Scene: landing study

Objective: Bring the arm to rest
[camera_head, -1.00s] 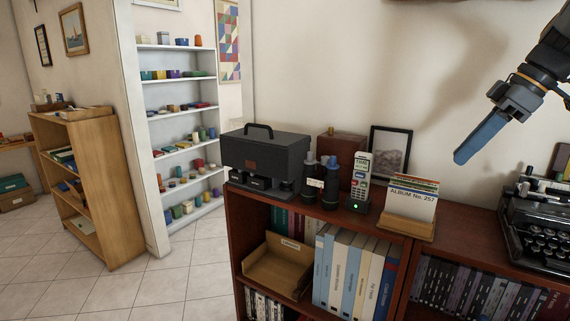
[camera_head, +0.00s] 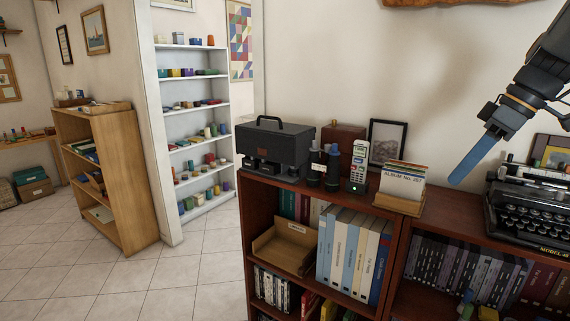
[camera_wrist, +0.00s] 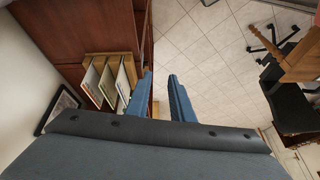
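My gripper (camera_head: 458,180) hangs at the upper right in the head view, its blue fingers pointing down and left. It is above the dark red bookcase, between the album card holder (camera_head: 401,190) and the typewriter (camera_head: 535,210). In the wrist view the two blue fingers of my gripper (camera_wrist: 160,85) stand apart with a gap between them, and nothing is held. The card holder also shows in the wrist view (camera_wrist: 96,66), left of the fingers and below them.
The bookcase top (camera_head: 445,205) also bears a black case (camera_head: 275,143), a cordless phone (camera_head: 358,165), dark cylinders and a framed photo (camera_head: 387,142). A wooden shelf (camera_head: 130,170) and white wall shelves stand left. Tiled floor (camera_head: 170,285) is open there. The wrist view shows a chair (camera_wrist: 265,45).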

